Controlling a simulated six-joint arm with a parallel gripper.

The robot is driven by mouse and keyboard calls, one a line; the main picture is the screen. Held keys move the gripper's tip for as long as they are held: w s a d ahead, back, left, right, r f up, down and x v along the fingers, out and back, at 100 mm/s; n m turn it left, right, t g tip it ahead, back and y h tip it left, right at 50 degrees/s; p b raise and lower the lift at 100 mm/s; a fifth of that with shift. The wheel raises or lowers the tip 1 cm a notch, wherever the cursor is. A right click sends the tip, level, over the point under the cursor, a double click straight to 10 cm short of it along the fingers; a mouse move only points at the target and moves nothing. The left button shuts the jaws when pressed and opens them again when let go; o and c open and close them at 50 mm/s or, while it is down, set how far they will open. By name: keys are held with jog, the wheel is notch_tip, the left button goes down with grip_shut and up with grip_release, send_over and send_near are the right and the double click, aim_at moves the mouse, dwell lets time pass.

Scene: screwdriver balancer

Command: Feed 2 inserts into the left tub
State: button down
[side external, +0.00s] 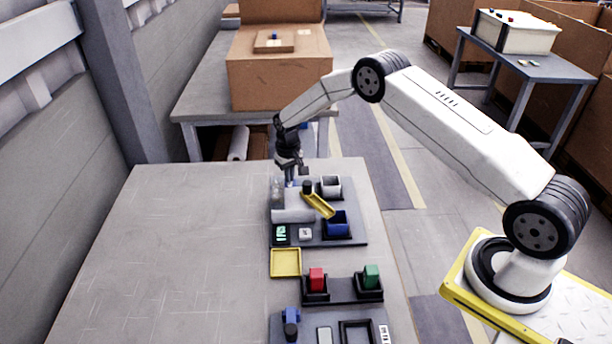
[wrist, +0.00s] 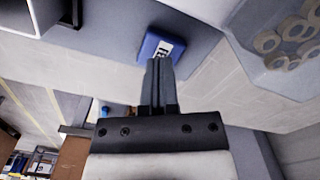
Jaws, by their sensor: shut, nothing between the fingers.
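My gripper (side external: 290,180) is shut and empty, pointing down at the far left part of the grey feeder station (side external: 357,238). In the wrist view its closed fingers (wrist: 160,65) end just beside a blue block with a white label (wrist: 158,48); I cannot tell if they touch. A pale container holding several ring-shaped pieces (wrist: 290,42) shows at the upper right of that view. On the station stand a grey-white tub (side external: 330,186) and a blue tub (side external: 337,224), with a tilted yellow chute (side external: 318,205) between them. The tubs' contents are too small to tell.
A green-lit display (side external: 281,234) and a pale button plate (side external: 306,234) sit at the station's front. Nearer are a yellow tray (side external: 285,262), a red block (side external: 316,279) and a green block (side external: 371,276) in black holders. The table's left side (side external: 170,260) is clear.

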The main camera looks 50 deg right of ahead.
jog(key=shift+f, duration=0.55)
dwell(0.4)
jog(key=shift+r, duration=0.15)
dwell(0.4)
jog(key=shift+r, duration=3.35)
notch_tip(320, 180, up, 6)
